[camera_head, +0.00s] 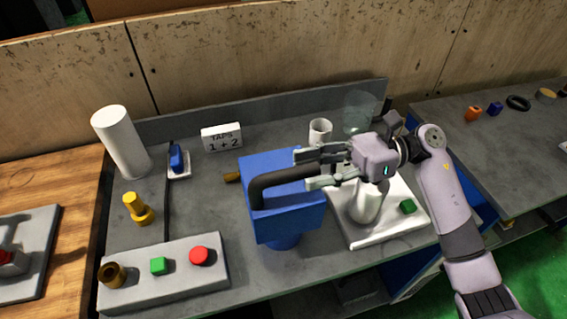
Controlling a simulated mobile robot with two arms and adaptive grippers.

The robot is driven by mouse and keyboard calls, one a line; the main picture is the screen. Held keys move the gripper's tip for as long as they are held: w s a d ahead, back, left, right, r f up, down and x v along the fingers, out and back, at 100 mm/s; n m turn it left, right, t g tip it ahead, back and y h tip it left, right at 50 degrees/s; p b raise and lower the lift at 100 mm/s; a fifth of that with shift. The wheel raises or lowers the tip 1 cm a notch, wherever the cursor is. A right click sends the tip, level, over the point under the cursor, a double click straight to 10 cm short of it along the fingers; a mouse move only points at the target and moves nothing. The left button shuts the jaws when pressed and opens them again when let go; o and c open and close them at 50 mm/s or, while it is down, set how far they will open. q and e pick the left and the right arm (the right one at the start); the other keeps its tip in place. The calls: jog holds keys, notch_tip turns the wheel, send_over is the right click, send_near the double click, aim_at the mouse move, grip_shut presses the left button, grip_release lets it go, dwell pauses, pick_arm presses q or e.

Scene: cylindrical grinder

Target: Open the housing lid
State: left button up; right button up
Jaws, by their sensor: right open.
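The blue housing (286,228) stands near the front of the grey bench. A black curved handle (270,183) sits on its top face, which I take to be the lid; it looks shut. My right gripper (313,169) comes in from the right above the housing, with its fingers pointing left. The fingers are open, one on the far side and one on the near side of the handle's right end. I cannot tell whether they touch it. The gripper hides part of the housing's right side. My left gripper is not in view.
A control panel (217,280) with green and red buttons lies at the front left. A white cylinder (121,142), a yellow part (138,210) and a "TAPS 1+2" sign (221,137) stand behind it. A white tray (354,229) with a metallic part lies right of the housing.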

aim_at(283, 178)
jog(key=p+x, duration=0.1)
jog(key=x, duration=0.3)
jog(key=shift+s+a+r, duration=0.2)
jog(key=shift+s+a+f+p, duration=0.15)
jog(key=shift+a+p, duration=0.2)
jog(key=shift+a, duration=0.2)
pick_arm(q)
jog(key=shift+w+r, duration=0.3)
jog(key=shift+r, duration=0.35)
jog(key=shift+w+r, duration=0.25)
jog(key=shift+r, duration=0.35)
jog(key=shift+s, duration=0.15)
pick_arm(e)
jog(key=shift+c, duration=0.3)
jog(key=shift+c, duration=0.6)
grip_shut()
